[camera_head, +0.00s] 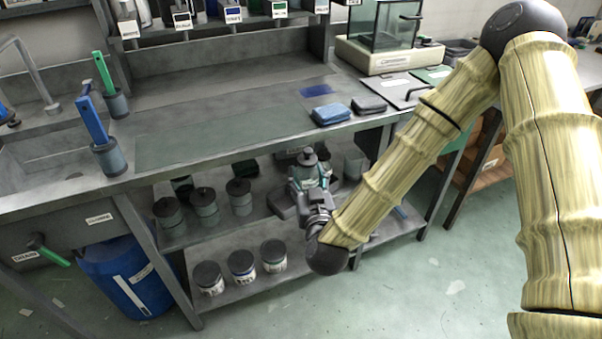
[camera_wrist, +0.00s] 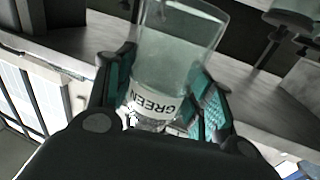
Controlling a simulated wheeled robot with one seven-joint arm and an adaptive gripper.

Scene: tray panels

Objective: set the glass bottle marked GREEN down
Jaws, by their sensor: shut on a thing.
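The glass bottle (camera_wrist: 178,52) is clear and carries a white label reading GREEN, upside down in the wrist view. My gripper (camera_wrist: 163,88) has its teal-padded fingers closed on both sides of the bottle near the label. In the head view my gripper (camera_head: 314,196) is under the bench at the front of the shelving. The bottle (camera_head: 308,170), with a dark stopper, stands about upright there, partly covered by the fingers. I cannot tell whether its base touches the shelf.
Grey lidded jars (camera_head: 204,204) stand on the shelf to the left. Several dark-lidded white jars (camera_head: 242,265) stand on the lower shelf (camera_head: 300,283). The benchtop (camera_head: 225,128) is close above my gripper. A blue bin (camera_head: 125,280) stands at left.

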